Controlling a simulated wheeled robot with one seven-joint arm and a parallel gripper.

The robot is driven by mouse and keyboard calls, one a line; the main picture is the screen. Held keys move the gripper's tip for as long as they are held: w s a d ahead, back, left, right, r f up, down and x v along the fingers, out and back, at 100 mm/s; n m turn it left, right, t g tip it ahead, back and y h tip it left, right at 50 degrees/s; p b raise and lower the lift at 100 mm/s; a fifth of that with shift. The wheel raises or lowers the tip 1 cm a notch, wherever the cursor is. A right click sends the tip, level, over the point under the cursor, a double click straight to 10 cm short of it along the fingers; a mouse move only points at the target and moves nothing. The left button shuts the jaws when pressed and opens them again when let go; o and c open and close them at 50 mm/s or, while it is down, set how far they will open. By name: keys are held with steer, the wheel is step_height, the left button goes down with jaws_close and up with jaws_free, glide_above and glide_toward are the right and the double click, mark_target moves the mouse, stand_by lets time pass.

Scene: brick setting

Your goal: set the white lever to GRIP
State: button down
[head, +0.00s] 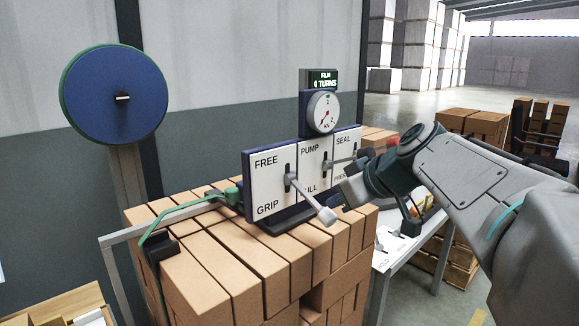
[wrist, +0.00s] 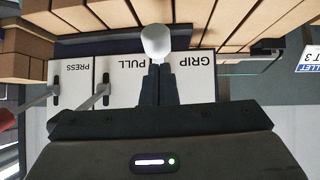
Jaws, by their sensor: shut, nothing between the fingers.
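The white lever (head: 311,200) sticks out of the slot in the FREE/GRIP panel (head: 266,188). It slants downward toward the viewer, with its pale knob (head: 328,215) about level with the word GRIP. The knob also shows in the wrist view (wrist: 155,42), where the picture is upside down and the word GRIP (wrist: 196,58) is beside it. My gripper (wrist: 158,68) is shut and empty, its fingertips right by the knob. I cannot tell whether they touch. In the head view my gripper (head: 345,192) is just right of the lever, partly hidden by my wrist.
PUMP/PULL (head: 309,170) and SEAL/PRESS (head: 346,150) panels with their own levers stand to the right, close to my wrist. A dial (head: 323,112) and a FILM display (head: 322,79) sit above. Stacked bricks (head: 235,255) lie under the panels. A blue disc (head: 114,95) stands left.

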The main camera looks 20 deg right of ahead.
steer(key=shift+f+b, duration=1.05)
steer(key=shift+b, duration=0.45)
steer(key=shift+f, duration=0.2)
